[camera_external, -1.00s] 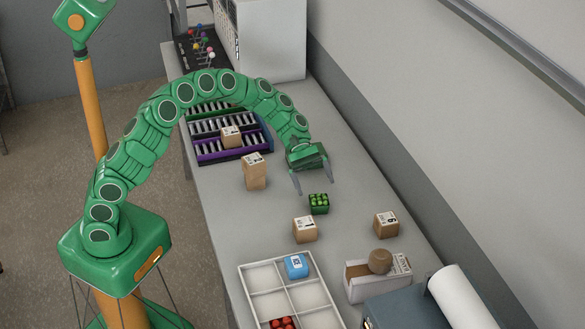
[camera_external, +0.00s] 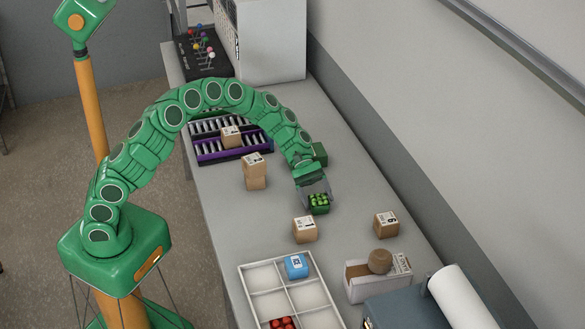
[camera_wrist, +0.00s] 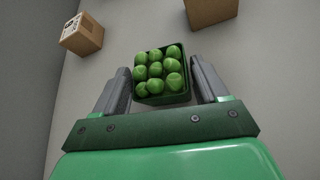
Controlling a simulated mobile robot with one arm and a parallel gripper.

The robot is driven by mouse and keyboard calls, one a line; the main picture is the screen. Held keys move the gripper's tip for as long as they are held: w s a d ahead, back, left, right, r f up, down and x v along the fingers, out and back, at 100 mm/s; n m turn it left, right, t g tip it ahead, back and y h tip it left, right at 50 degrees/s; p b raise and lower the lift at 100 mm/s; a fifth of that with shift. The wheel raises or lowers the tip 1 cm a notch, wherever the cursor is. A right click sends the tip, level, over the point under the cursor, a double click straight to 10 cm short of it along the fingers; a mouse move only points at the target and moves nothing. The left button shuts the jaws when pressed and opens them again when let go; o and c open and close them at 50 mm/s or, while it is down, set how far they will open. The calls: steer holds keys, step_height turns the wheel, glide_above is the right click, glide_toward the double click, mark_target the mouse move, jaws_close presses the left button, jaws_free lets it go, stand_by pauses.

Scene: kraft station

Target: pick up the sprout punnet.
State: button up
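The sprout punnet is a small dark green box filled with round green sprouts; it stands upright on the bench in the external view (camera_external: 318,204) and shows at the upper middle of the wrist view (camera_wrist: 161,76). My gripper (camera_external: 317,199) is open, tilted down over the punnet. In the wrist view my gripper's fingers (camera_wrist: 162,84) stand on the left and right of the punnet, with a visible gap at the left. I cannot tell whether the right finger touches it.
Cardboard boxes stand near the punnet, one in front (camera_external: 305,229), one at right (camera_external: 386,224) and a taller one at left (camera_external: 255,171). A white divided tray (camera_external: 257,281) lies nearer the camera.

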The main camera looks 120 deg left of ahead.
steer(key=c, duration=0.5)
